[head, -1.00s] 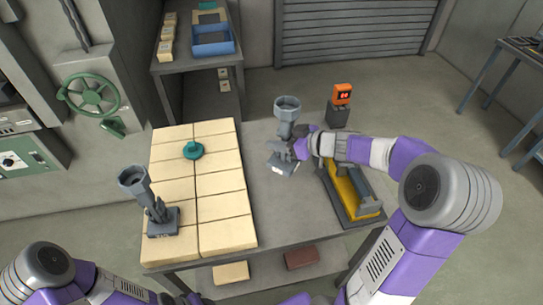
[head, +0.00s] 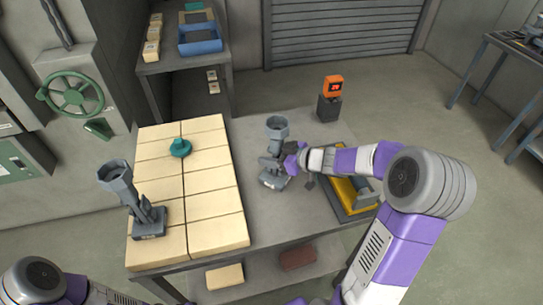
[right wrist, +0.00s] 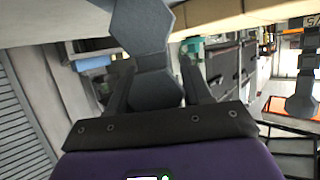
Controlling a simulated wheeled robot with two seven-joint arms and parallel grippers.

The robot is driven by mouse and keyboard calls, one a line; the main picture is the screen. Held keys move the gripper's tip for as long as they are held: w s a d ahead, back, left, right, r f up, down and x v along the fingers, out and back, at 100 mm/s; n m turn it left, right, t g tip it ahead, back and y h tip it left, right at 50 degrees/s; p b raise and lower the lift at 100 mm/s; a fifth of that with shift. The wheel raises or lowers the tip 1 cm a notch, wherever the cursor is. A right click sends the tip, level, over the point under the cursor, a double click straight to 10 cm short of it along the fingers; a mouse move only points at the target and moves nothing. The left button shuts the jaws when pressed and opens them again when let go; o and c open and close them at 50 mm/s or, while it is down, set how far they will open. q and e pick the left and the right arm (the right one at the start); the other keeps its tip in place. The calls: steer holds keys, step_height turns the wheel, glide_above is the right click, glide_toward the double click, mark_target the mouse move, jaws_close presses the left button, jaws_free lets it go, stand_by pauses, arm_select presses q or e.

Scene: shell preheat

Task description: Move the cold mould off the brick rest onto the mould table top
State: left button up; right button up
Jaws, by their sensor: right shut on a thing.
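My right gripper (head: 286,162) is shut on a grey mould (head: 277,130) with a hexagonal cup on top and a square base. This mould is upright over the bare grey mould table top (head: 255,215), right of the brick rest (head: 215,180). Its base is at or just above the surface; I cannot tell which. In the right wrist view the mould (right wrist: 150,85) fills the space between the two fingers. A second, similar grey mould (head: 148,222) stands on the near left of the brick rest. My left gripper is out of view.
The table's middle front is clear.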

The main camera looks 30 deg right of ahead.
steer(key=o, duration=1.4)
steer(key=shift+f, duration=0.1)
steer(key=shift+s+d+r, duration=0.1)
steer(key=shift+d+r, duration=0.05)
steer(key=shift+r, duration=0.1)
steer(key=shift+p+v, duration=2.05)
steer(key=shift+v, duration=3.8)
